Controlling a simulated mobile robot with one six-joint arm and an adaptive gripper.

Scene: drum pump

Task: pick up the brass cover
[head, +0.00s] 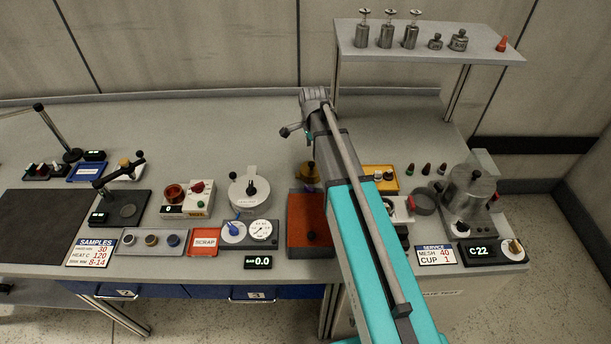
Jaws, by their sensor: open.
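A brass-coloured piece (305,174) stands at the back edge of the orange-red box, just left of my arm, which partly hides it. Another small brass-toned piece (514,247) sits on the far right of the bench. I cannot tell for certain which is the brass cover. My gripper (297,134) is at the far end of my arm, above the bench and behind the first brass piece in the picture. It is open and small in view, its fingers partly hidden by the wrist. I see nothing held in it.
The orange-red box (309,230) stands left of my arm. A round silver pan (249,188) and dial gauges (247,233) are further left. A yellow tray (380,179) and a metal drum (470,194) are to the right. A raised shelf (425,47) holds several metal weights.

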